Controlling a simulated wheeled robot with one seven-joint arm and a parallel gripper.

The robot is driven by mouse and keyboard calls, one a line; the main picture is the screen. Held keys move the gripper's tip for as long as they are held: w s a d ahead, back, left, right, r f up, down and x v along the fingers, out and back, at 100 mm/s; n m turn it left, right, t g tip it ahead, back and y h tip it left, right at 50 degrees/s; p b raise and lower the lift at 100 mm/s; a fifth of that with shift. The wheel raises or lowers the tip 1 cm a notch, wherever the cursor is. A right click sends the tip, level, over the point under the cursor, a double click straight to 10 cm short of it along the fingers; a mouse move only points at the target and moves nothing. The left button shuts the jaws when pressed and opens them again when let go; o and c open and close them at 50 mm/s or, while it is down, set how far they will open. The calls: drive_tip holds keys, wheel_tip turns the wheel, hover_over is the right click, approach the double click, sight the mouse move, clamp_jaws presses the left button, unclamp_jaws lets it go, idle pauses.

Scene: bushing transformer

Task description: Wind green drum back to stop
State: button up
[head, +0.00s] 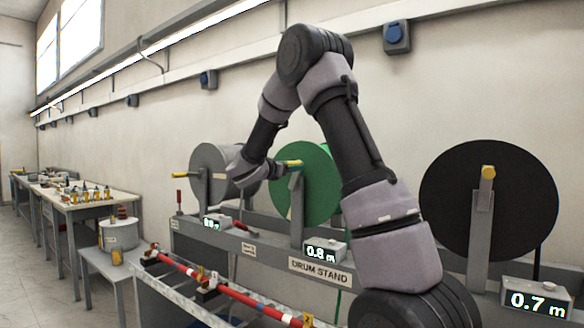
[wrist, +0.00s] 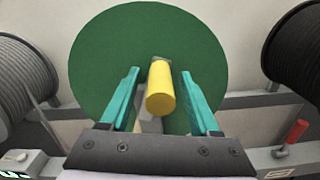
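The green drum (head: 318,185) stands upright in the middle of the drum stand (head: 270,257). Its face fills the middle of the wrist view (wrist: 105,55). The yellow crank handle (wrist: 161,90) points out from the drum towards my wrist; in the head view the handle (head: 292,163) shows near the drum's upper left. My gripper (wrist: 160,74) is open, with one teal finger on each side of the handle and a visible gap on both sides. The display (head: 322,250) below the green drum reads 0.8 m. My arm hides part of the drum's right side in the head view.
A grey drum (head: 208,160) is at left and a black drum (head: 510,200) at right, each with a yellow handle. The black drum's display (head: 537,300) reads 0.7 m. A red-handled lever (wrist: 293,136) stands at right in the wrist view. Red rods (head: 230,290) lie in front.

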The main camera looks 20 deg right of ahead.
clamp_jaws()
idle(1.3)
